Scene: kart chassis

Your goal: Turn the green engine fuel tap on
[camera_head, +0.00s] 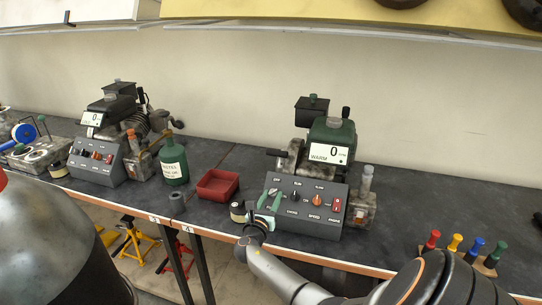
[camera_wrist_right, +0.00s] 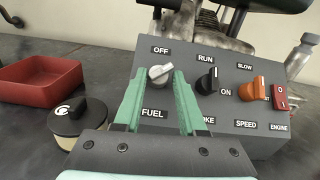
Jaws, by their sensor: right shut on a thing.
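The green engine (camera_head: 334,132) stands on the dark bench at the right, with its grey control panel (camera_head: 300,215) in front. The fuel tap is a light grey knob (camera_wrist_right: 161,74) at the panel's left, between the OFF and FUEL labels in the wrist view. My right gripper (camera_head: 270,198) has green fingers, which also show in the right wrist view (camera_wrist_right: 158,98). They are shut on the fuel tap, one finger at each side. The knob's exact angle is hard to tell, and the right finger hides the panel just beside it. My left gripper is not in view.
A black choke knob (camera_wrist_right: 207,81), an orange speed knob (camera_wrist_right: 254,89) and a red engine switch (camera_wrist_right: 281,96) sit to the right of the tap. A red tray (camera_head: 217,186) and a round black-topped can (camera_wrist_right: 80,117) stand left of the panel. Another engine (camera_head: 117,108) stands farther left.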

